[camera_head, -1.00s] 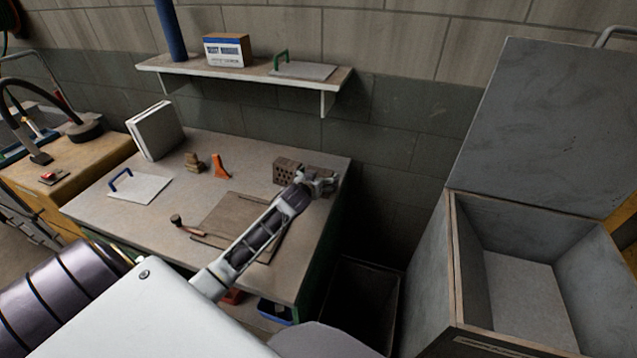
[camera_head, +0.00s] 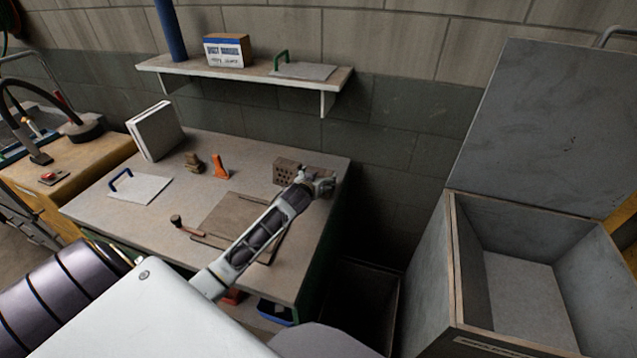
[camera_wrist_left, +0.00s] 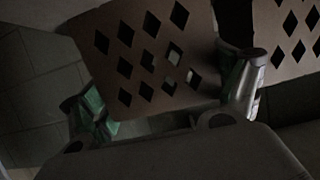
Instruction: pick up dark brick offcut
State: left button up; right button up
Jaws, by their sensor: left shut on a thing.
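My left gripper (camera_head: 318,184) is at the far right corner of the workbench. In the left wrist view its fingers (camera_wrist_left: 165,105) are shut on a dark brick piece with diamond-shaped holes (camera_wrist_left: 138,45), which I take as the dark brick offcut. One finger sits at its left edge, the other at its right edge. A second perforated brick (camera_wrist_left: 292,30) lies close beside the right finger. In the head view a perforated brick (camera_head: 288,172) shows just left of the gripper; the gripper hides most of the held piece. My right gripper is not in view.
The workbench (camera_head: 150,205) carries a brown board (camera_head: 222,222), a hammer (camera_head: 180,226), an orange tool (camera_head: 221,166) and a blue-handled float (camera_head: 140,187). A wall shelf (camera_head: 250,73) hangs above the back. A grey open bin (camera_head: 455,270) stands right, beyond a dark gap.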

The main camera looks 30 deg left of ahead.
pick_arm(q)
jog(key=shift+r, duration=0.1)
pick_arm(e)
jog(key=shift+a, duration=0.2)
pick_arm(q)
jog(key=shift+r, duration=0.75)
notch_tip(320, 180, up, 7)
jog(key=shift+f, duration=0.1)
jog(key=shift+r, duration=0.8)
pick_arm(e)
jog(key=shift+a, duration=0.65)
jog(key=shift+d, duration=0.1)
